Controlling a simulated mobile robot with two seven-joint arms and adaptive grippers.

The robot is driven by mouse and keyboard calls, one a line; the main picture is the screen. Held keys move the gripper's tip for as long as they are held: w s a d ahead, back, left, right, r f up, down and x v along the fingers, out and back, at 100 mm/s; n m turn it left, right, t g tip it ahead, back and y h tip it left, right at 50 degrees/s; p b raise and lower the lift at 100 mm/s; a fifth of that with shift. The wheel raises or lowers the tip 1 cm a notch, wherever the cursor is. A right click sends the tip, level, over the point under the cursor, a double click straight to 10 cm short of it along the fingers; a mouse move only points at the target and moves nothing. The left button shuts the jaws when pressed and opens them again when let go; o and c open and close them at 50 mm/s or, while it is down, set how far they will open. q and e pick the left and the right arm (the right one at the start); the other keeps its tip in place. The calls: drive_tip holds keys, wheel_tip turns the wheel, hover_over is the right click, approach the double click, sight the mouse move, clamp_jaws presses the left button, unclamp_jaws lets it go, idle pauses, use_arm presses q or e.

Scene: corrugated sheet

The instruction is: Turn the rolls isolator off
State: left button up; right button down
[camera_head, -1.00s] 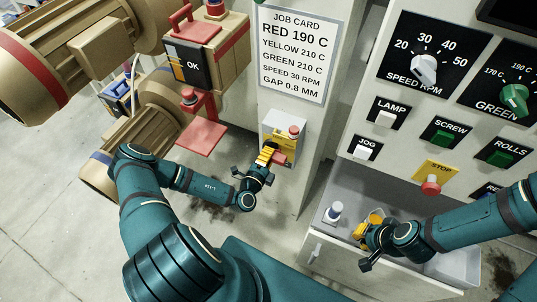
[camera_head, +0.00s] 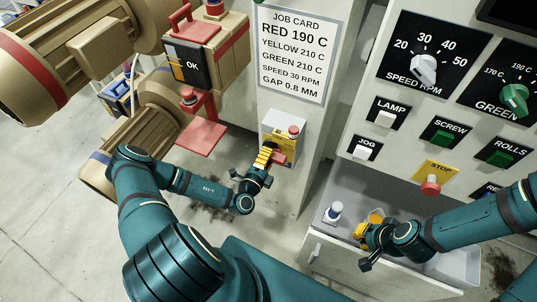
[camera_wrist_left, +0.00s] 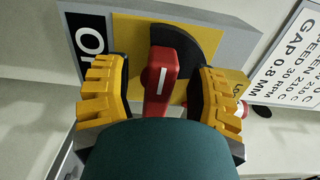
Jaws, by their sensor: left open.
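The rolls isolator (camera_head: 284,127) is a grey box with a yellow plate on the panel's side, below the job card. In the left wrist view its red handle (camera_wrist_left: 168,72), with a white line, runs nearly up and down the picture across a black disc. A black label (camera_wrist_left: 90,42) reading "ON" is at left; a label at right is partly covered. My left gripper (camera_head: 270,157) is open at the isolator. Its yellow fingers stand either side of the handle, with visible gaps. My right gripper (camera_head: 370,227) is over the drawer; its fingers are partly hidden.
The control panel with ROLLS (camera_head: 500,153) and STOP (camera_head: 431,186) buttons stands at right. A red bracket (camera_head: 202,137) and brown machinery are left of the isolator.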

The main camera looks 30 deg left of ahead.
use_arm(q)
drive_tip(key=s, duration=1.1)
drive_tip(key=shift+d, duration=0.3)
